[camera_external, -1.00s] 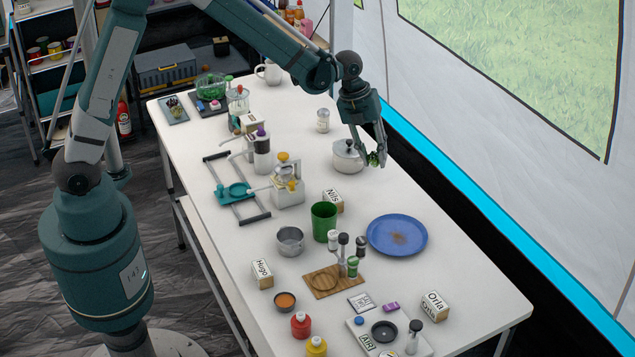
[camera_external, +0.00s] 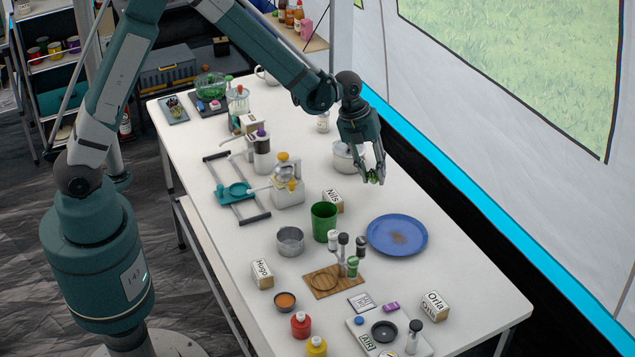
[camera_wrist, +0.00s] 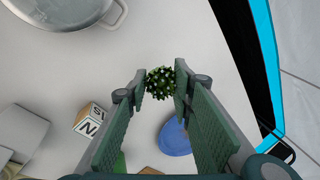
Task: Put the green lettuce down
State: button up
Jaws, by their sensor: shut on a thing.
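The green lettuce (camera_external: 373,177) is a small dark green, leafy ball. My gripper (camera_external: 374,180) is shut on it and holds it above the white table, between the metal pot and the blue plate. In the wrist view the lettuce (camera_wrist: 161,82) sits between the tips of my two gripper fingers (camera_wrist: 160,85). The fingers hide part of it in the outside view. How high it is above the table I cannot tell exactly.
A metal pot (camera_external: 347,163) stands behind my gripper. A blue plate (camera_external: 410,236), a green cup (camera_external: 323,218) and a "Nils" block (camera_external: 334,197) are nearer the front. The white table (camera_external: 440,205) is bare right of my gripper, towards the tent wall.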

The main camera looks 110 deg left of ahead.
aim_at(372, 182)
jog(key=shift+f, duration=0.1)
jog(key=shift+f+b, duration=0.35)
jog(key=shift+f, duration=1.4)
jog(key=shift+f, duration=0.15)
jog(key=o, duration=0.9)
jog(key=shift+c, duration=0.2)
jog(key=p+v, duration=0.1)
jog(key=v, duration=1.1)
jog(key=shift+p, duration=0.4)
